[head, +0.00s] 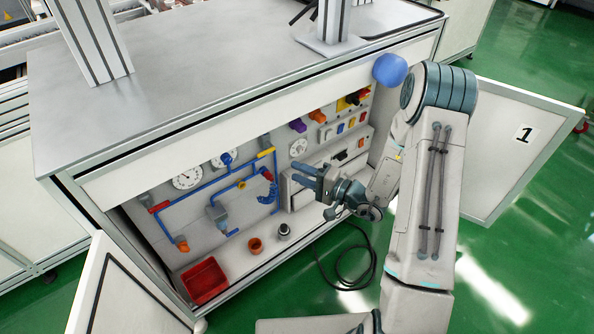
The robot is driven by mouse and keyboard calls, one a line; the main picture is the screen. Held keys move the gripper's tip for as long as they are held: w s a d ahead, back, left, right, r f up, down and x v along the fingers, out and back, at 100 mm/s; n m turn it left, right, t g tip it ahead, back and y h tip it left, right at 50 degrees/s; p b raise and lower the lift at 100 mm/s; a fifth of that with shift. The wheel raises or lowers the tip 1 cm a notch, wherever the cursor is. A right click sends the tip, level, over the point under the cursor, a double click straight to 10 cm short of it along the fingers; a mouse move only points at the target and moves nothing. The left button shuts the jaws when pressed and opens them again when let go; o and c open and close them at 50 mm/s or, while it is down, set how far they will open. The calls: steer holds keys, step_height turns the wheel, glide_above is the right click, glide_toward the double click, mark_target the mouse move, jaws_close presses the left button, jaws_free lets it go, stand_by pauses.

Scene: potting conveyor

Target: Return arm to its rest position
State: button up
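My arm reaches up from the bottom right in the head view and bends at a high elbow. My gripper (312,181) hangs in front of the open cabinet (190,126), left of my forearm. Its two fingers point left and show a gap between them, with nothing seen held. The fingers appear close to the grey drawer box inside the cabinet, but I cannot tell whether they touch it.
Open doors stand at left (128,293) and right (500,150). A black cable (345,278) lies on the green floor.

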steer(key=shift+r, duration=0.1)
steer(key=s+a+r+n+g+h+p, duration=0.1)
steer(key=s+r+n+g+p, duration=0.1)
steer(key=s+r+g+p, duration=0.45)
steer(key=s+a+r+n+g+h+p, duration=0.1)
steer(key=s+r+n+h+p, duration=0.2)
steer(key=r, duration=0.7)
steer(key=s+a+r+n+g+p, duration=0.1)
steer(key=s+r+n+g+p, duration=0.1)
steer(key=s+r+g+p, duration=0.4)
steer(key=s+d+r+t+h+p, duration=0.3)
steer(key=d+r+h+p, duration=0.2)
steer(key=r, duration=0.6)
steer(key=s+d+r+t+h+p, duration=0.3)
steer(key=d+r+h+p, duration=0.3)
steer(key=r, duration=0.6)
steer(key=shift+s+d+r+m+p, duration=0.2)
steer(key=shift+s+d+m+p, duration=0.1)
steer(key=shift+s+d+p, duration=0.7)
steer(key=shift+w+d+t, duration=0.15)
steer(key=shift+w+t, duration=0.05)
steer(key=shift+t, duration=0.05)
